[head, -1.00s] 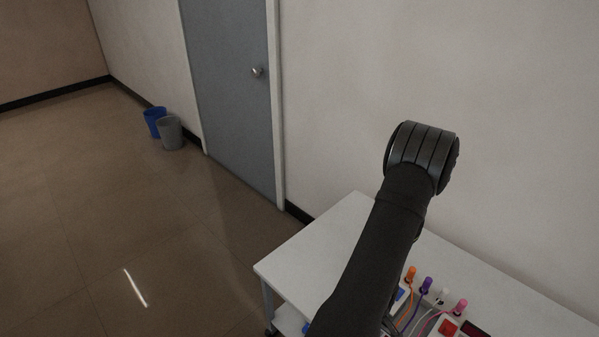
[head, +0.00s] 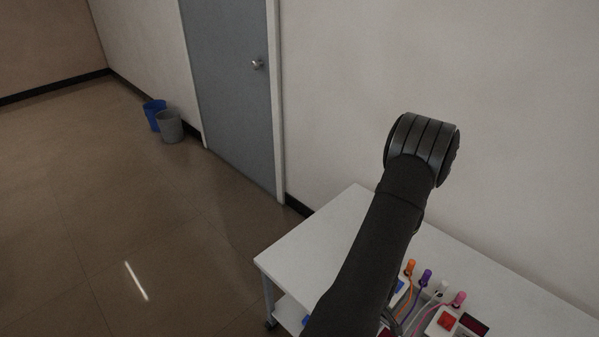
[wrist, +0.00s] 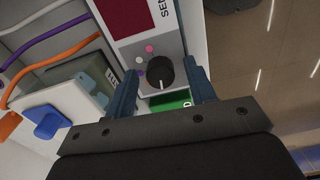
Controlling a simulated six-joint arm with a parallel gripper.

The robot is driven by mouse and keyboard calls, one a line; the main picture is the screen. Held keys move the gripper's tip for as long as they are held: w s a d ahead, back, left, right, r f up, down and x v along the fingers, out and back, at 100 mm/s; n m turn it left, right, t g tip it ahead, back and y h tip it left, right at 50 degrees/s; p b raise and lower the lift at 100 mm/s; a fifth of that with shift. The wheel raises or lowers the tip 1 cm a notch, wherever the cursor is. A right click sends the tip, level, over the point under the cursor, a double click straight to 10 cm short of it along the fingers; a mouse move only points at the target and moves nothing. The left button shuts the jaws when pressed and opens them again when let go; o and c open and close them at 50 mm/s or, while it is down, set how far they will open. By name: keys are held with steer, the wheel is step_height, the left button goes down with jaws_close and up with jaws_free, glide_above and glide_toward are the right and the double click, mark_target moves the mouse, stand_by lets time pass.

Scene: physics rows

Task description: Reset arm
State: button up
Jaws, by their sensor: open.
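My gripper (wrist: 164,98) shows in the wrist view with its two blue-grey fingers apart, one on each side of a black knob (wrist: 154,75). The knob has a white pointer line and sits on a grey panel with a dark red display (wrist: 127,14) and a green part (wrist: 172,100). I cannot tell whether the fingers touch the knob. In the head view my arm reaches up over the white table, and the gripper itself is hidden.
The white table (head: 318,233) carries orange, purple, white and pink plugs with cables, and a red button (head: 446,321). A blue switch (wrist: 55,122) lies left of my gripper in the wrist view. A wall stands behind the table. Blue (head: 154,114) and grey (head: 169,127) bins stand by the door (head: 230,90).

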steer(key=n, duration=0.2)
steer(key=shift+n, duration=0.3)
steer(key=shift+w+r+n, duration=0.1)
steer(key=shift+r+n, duration=0.2)
steer(key=shift+r, duration=0.05)
step_height(320, 180, up, 16)
steer(key=shift+f, duration=4.35)
